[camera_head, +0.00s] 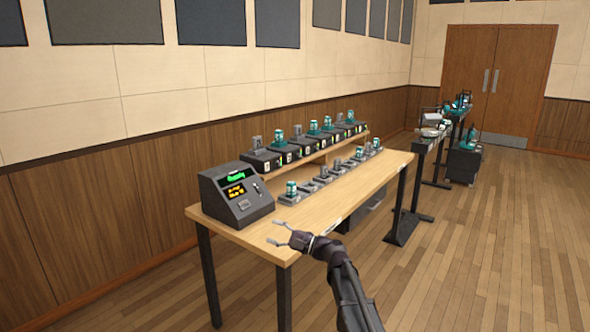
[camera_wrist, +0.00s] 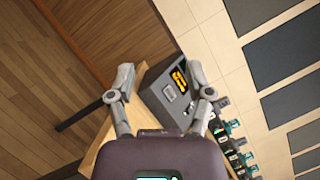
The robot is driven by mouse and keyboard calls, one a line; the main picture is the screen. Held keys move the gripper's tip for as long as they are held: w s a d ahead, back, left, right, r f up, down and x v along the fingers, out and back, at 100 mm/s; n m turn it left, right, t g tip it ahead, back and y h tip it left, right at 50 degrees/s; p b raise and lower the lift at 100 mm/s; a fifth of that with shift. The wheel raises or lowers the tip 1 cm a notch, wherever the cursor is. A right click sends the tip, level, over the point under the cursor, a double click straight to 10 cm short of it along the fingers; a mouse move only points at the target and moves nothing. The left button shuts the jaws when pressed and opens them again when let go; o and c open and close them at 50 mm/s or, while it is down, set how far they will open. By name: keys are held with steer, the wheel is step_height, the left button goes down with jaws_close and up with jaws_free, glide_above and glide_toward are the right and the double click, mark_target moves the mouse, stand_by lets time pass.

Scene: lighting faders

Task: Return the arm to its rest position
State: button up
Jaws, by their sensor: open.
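My gripper (camera_head: 277,233) is open and empty at the near front corner of the wooden desk (camera_head: 352,203) in the head view. My dark arm reaches up to it from the bottom of the picture. In the wrist view my gripper (camera_wrist: 162,86) shows two grey fingers spread apart with nothing between them. The grey console box (camera_head: 236,195) stands on the desk's left end, with a green and an orange display. In the wrist view the console (camera_wrist: 165,100) lies beyond the fingers, apart from them.
Faders with teal or grey knobs stand in a row on the desk (camera_head: 320,183) and on a raised shelf (camera_head: 305,150) behind. More tables with equipment (camera_head: 435,132) stand at the right, before double doors (camera_head: 495,80). The wooden floor (camera_head: 490,250) at right is clear.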

steer(key=s+d+f+n+g+h, duration=0.25)
steer(key=s+d+f+h, duration=0.2)
steer(key=s+f, duration=0.35)
steer(key=s+d+f+n+g+h, duration=0.2)
steer(key=s+d+f+n+h, duration=0.15)
steer(key=s+f+h, duration=0.35)
steer(key=s+d+f+n+g+h, duration=0.1)
steer(key=s+d+f+n+h, duration=0.1)
steer(key=s+d+f+h, duration=0.35)
steer(key=s+d+f+n+g+h, duration=0.1)
steer(key=s+d+f+h, duration=0.1)
steer(key=s+d, duration=0.6)
step_height(320, 180, up, 23)
steer(key=w+p, duration=0.1)
steer(key=p, duration=2.1)
steer(key=shift+w+d, duration=0.25)
steer(key=shift+d, duration=0.15)
